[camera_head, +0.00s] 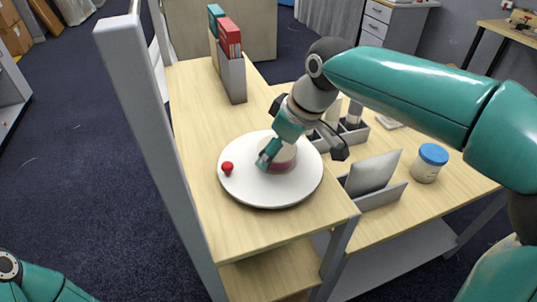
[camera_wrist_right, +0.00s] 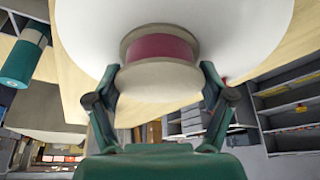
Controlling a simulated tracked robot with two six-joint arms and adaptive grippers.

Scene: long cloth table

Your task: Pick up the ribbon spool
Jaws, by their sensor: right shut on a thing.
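The ribbon spool (camera_head: 283,163) has cream flanges and a dark red band of ribbon. It is over the round white turntable (camera_head: 250,192) in the head view, and shows large in the right wrist view (camera_wrist_right: 160,48). My right gripper (camera_head: 275,153) reaches down on it from above and is shut on it. In the right wrist view the fingers (camera_wrist_right: 160,82) are on either side of the spool. I cannot tell whether the spool is touching the turntable. My left gripper is out of view; only part of my left arm shows at the lower left.
A small red object (camera_head: 227,168) sits on the turntable's left side. Red and teal binders in a grey holder (camera_head: 232,77) stand at the back. To the right are a dark organizer (camera_head: 352,133), a grey letter holder (camera_head: 376,194) and a blue-lidded jar (camera_head: 427,172). A grey post rises left.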

